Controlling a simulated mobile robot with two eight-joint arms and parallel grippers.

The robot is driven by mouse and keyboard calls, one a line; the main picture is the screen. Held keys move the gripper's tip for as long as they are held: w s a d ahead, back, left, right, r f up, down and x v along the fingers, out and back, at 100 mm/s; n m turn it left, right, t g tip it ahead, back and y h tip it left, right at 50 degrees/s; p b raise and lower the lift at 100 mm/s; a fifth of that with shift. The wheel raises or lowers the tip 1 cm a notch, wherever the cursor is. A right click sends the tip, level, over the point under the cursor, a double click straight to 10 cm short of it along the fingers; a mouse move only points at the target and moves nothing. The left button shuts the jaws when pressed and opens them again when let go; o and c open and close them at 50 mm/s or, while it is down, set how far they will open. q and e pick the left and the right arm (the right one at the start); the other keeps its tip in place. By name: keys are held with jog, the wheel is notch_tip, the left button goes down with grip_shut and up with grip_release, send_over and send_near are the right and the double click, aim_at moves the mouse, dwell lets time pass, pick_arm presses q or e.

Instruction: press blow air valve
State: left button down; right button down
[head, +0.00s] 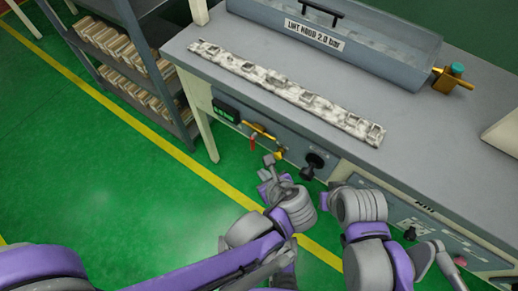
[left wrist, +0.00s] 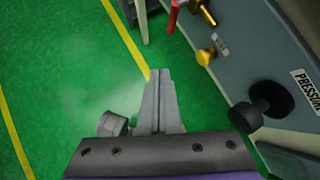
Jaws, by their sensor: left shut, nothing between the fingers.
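The panel on the bench front carries a brass pipe with a red lever (head: 253,142), a small brass knob (head: 280,153) and a black knob (head: 314,161). A brass fitting with a teal cap (head: 456,70) sits by the hood on the bench top. I cannot tell which of these is the blow air valve. My left gripper (head: 268,159) is shut and empty, just in front of the panel near the brass knob. In the left wrist view the gripper (left wrist: 160,76) points past the brass knob (left wrist: 206,56), apart from it.
A long mottled strip with square openings (head: 290,92) lies on the grey bench top (head: 420,125). The hood (head: 385,45) labelled "LINT HOOD 2.0 bar" stands behind it. A shelf rack (head: 125,55) with bins is at upper left. The green floor in front of the panel is clear.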

aim_at(254, 149)
pick_arm(q)
jog(key=shift+s+d+r+m+t, duration=0.15)
jog(key=shift+d+r+m, duration=0.15)
jog(key=shift+d+m, duration=0.25)
jog(key=shift+d+r+m+t, duration=0.15)
jog(key=shift+d+r+m, duration=0.15)
jog(key=shift+d+m, duration=0.2)
pick_arm(e)
jog(key=shift+r, duration=0.5)
